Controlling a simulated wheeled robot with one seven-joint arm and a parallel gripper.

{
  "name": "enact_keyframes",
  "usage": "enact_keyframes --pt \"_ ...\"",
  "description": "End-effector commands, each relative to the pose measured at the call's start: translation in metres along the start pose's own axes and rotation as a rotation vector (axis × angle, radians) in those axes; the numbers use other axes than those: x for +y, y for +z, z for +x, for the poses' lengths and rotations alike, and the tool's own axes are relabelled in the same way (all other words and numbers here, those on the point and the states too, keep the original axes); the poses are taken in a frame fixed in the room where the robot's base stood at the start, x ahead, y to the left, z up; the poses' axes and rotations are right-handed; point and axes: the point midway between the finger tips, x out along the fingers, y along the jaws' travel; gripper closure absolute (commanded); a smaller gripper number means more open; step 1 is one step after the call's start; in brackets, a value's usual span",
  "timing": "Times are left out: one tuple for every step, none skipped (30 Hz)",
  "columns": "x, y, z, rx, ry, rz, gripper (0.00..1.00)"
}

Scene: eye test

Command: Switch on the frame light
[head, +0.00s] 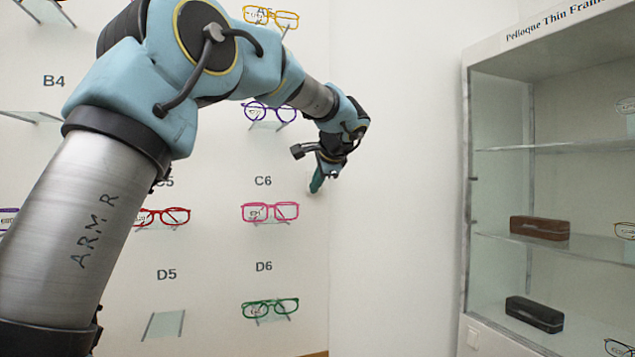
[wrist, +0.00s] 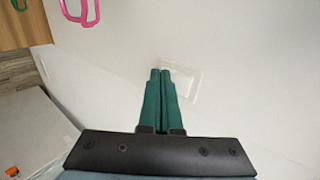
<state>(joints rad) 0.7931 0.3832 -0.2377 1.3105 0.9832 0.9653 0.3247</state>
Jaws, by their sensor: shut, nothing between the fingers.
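In the wrist view a pale, flat rectangular plate, which looks like a wall switch (wrist: 187,84), sits on the white wall. The green fingers of my gripper (wrist: 160,73) are closed together, and their tips overlap the plate's left part. I cannot tell whether they touch it. In the head view my gripper (head: 316,187) points down at the wall just right of the pink glasses (head: 270,212); the plate there is mostly hidden or too faint to make out. Which way the switch is set does not show.
Glasses on small shelves line the wall, with purple glasses (head: 269,112) above and green glasses (head: 270,308) below. A glass-shelved cabinet (head: 466,200) stands at right, with a small pale switch-like plate (head: 473,337) low on its frame. The wall between is bare.

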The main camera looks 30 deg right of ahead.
Motion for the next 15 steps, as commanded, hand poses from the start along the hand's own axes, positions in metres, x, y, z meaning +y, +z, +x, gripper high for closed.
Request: enact_keyframes --pt "0.0001 0.0 0.0001 0.0 0.0 0.0 1.0" --pt "0.0001 0.0001 0.0001 0.0 0.0 0.0 1.0" --pt "0.0001 0.0001 0.0 0.0 0.0 0.0 1.0" --pt "0.0001 0.0001 0.0 0.0 0.0 0.0 1.0" --pt "0.0002 0.0001 0.0 0.0 0.0 0.0 1.0" --pt "0.0006 0.0001 0.0004 0.0 -0.001 0.0 1.0" --pt "0.0012 0.0001 0.001 0.0 -0.004 0.0 1.0" --pt "0.0018 0.0001 0.0019 -0.001 -0.008 0.0 1.0" --pt "0.003 0.0002 0.0037 -0.001 -0.016 0.0 1.0" --pt "0.004 0.0003 0.0052 -0.001 -0.023 0.0 1.0" --pt "0.005 0.0001 0.0068 -0.001 -0.033 0.0 1.0" --pt "0.0031 -0.0001 0.0062 -0.001 -0.043 -0.001 1.0" --pt "0.0 0.0001 0.0041 -0.001 -0.041 -0.001 1.0" --pt "-0.0003 0.0002 0.004 -0.001 -0.04 -0.001 1.0" --pt "-0.0003 0.0002 0.004 -0.001 -0.04 -0.001 1.0"
